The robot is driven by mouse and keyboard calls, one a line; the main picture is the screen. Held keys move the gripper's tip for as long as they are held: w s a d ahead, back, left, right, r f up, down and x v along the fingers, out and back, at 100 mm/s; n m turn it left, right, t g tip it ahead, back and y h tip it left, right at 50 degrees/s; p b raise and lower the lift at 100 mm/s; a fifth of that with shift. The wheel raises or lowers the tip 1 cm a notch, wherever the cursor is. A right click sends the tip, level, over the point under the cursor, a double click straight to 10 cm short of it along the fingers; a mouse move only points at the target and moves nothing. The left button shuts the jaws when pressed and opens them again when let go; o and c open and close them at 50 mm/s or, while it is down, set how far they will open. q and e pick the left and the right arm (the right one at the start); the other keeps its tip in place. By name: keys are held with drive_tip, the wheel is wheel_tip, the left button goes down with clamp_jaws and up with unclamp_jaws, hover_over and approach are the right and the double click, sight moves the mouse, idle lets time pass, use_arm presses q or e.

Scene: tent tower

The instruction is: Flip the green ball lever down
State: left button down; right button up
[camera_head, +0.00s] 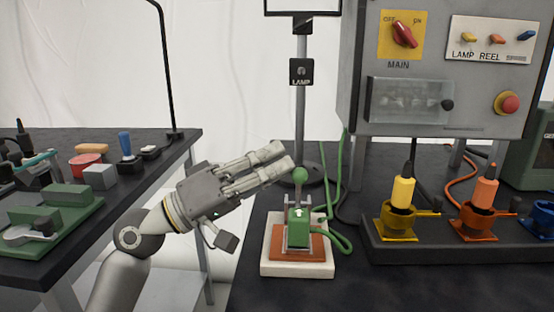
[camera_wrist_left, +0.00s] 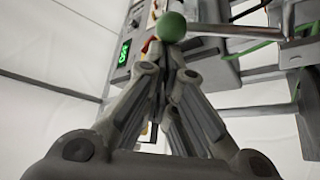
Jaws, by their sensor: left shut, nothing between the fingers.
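The green ball (camera_head: 300,175) tops a lever that stands about upright on a small green switch box (camera_head: 299,228) with a white arrow. The box sits on a brown plate on a white base (camera_head: 290,269) on the black table. My left gripper (camera_head: 281,157) reaches in from the left, its fingertips just left of and slightly above the ball. Its fingers are shut and empty. In the left wrist view the ball (camera_wrist_left: 172,27) shows right at the fingertips (camera_wrist_left: 168,52); whether they touch it I cannot tell. My right gripper is not in view.
A LAMP post (camera_head: 301,110) stands behind the lever, with green cables at its right. A grey control panel (camera_head: 450,100) rises at the right above a row of coloured plugs (camera_head: 440,252). A second table (camera_head: 110,225) with several items stands left, across a gap.

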use_arm(q)
drive_tip(key=v, duration=0.6)
drive_tip(key=shift+s+a, duration=0.25)
drive_tip(key=shift+a, duration=0.1)
drive_tip(key=shift+f, duration=0.1)
